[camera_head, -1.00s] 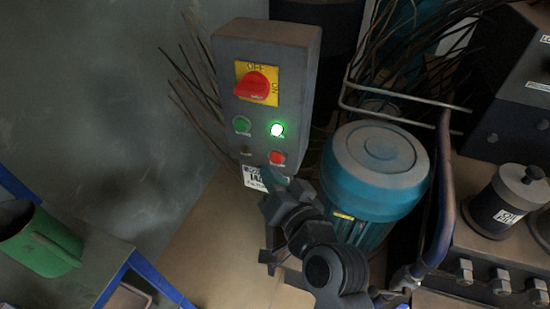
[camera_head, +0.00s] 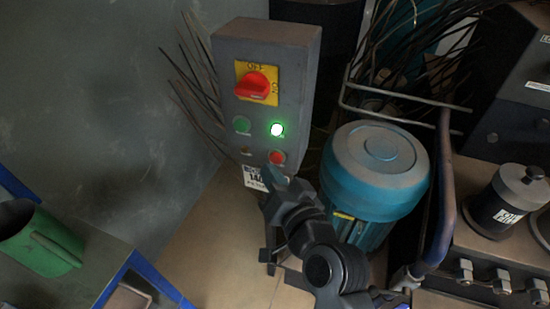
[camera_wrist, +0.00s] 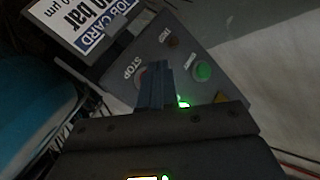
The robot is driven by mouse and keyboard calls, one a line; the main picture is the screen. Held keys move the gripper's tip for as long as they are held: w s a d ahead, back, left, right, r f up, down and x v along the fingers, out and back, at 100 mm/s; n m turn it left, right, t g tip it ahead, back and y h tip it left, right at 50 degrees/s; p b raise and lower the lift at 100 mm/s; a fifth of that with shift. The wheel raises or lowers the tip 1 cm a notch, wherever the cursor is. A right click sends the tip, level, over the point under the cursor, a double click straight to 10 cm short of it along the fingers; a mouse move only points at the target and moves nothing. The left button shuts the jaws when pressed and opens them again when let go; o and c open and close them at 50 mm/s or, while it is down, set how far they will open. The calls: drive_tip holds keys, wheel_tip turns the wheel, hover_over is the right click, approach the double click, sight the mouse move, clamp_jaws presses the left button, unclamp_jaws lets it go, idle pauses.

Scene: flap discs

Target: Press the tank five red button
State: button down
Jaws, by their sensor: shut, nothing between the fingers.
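A grey control box (camera_head: 233,62) stands upright near the wall. Its small red button (camera_head: 277,157) is at the lower right of its face, below a lit green lamp (camera_head: 277,129). My gripper (camera_head: 273,176) is shut and empty, its fingertips just below the red button in the head view. In the wrist view the shut fingers (camera_wrist: 156,84) lie over the area beside the STOP lettering and hide most of the red button. I cannot tell whether they touch it.
A red rotary switch (camera_head: 257,86) on a yellow plate sits higher on the box. A green button (camera_head: 242,125) is left of the lamp. A teal motor (camera_head: 372,180) stands close to the right of my arm. A green cup-like container (camera_head: 40,243) is at lower left.

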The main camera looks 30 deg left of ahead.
drive_tip(key=shift+w, duration=0.4)
drive_tip(key=shift+w+a+b, duration=0.15)
drive_tip(key=shift+w+b, duration=0.3)
idle(0.6)
drive_tip(key=shift+s, duration=0.1)
idle(0.4)
drive_tip(key=shift+s+d+p, duration=0.2)
drive_tip(key=shift+s+p, duration=0.1)
drive_tip(key=shift+s, duration=0.45)
drive_tip(key=shift+s+d+p, duration=0.2)
drive_tip(key=shift+s+p, duration=0.1)
drive_tip(key=shift+s, duration=0.5)
drive_tip(key=shift+s+d+p, duration=0.15)
drive_tip(key=shift+s+p, duration=0.1)
drive_tip(key=shift+s, duration=0.6)
drive_tip(key=shift+s+d+p, duration=0.2)
drive_tip(key=shift+s+p, duration=0.1)
drive_tip(key=shift+s, duration=0.5)
drive_tip(key=shift+d, duration=0.1)
